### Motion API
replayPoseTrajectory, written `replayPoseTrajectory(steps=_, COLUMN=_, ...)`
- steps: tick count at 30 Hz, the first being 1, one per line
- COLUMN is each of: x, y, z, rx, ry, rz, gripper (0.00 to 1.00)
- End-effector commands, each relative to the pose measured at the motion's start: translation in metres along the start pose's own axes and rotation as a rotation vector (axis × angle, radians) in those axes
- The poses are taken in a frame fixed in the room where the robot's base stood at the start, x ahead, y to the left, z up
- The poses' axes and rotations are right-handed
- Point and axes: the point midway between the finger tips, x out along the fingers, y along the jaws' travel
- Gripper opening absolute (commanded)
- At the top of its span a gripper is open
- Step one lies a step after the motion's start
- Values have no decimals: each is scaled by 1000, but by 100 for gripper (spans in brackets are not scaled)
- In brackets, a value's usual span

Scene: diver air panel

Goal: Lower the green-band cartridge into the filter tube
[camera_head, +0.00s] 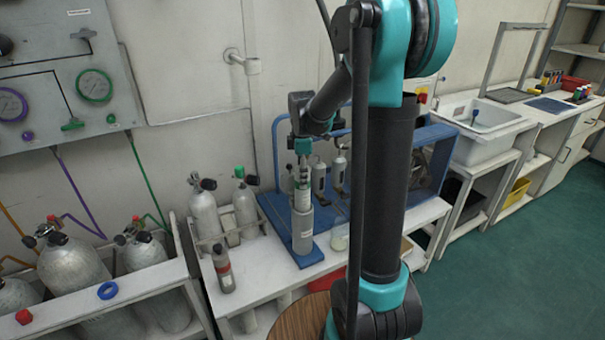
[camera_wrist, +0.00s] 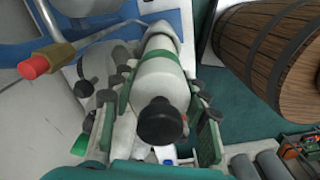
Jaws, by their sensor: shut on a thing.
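The green-band cartridge (camera_wrist: 160,85) is pale, with a black knob on its near end and a green band around its body. My gripper (camera_head: 303,168) is shut on it; in the wrist view its green fingers lie on either side of the body. In the head view the cartridge (camera_head: 303,182) hangs roughly upright in line with the filter tube (camera_head: 302,228), a grey cylinder on the blue stand. The cartridge's lower end is at the tube's mouth. I cannot tell whether or how far it is inside.
The blue frame (camera_head: 277,150) surrounds the stand, with small grey cylinders hanging behind. Grey bottles (camera_head: 205,215) and a dark grey cylinder (camera_head: 223,268) stand to the left. A wooden barrel (camera_wrist: 270,45) is at the right in the wrist view. My arm hides part of the bench.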

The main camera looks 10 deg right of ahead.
Motion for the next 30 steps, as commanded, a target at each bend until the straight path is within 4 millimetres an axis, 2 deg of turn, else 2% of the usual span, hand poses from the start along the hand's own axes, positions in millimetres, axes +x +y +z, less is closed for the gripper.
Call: replayPoseTrajectory(steps=30, x=46, y=0, z=0, rx=0, ry=0, rz=0, gripper=0)
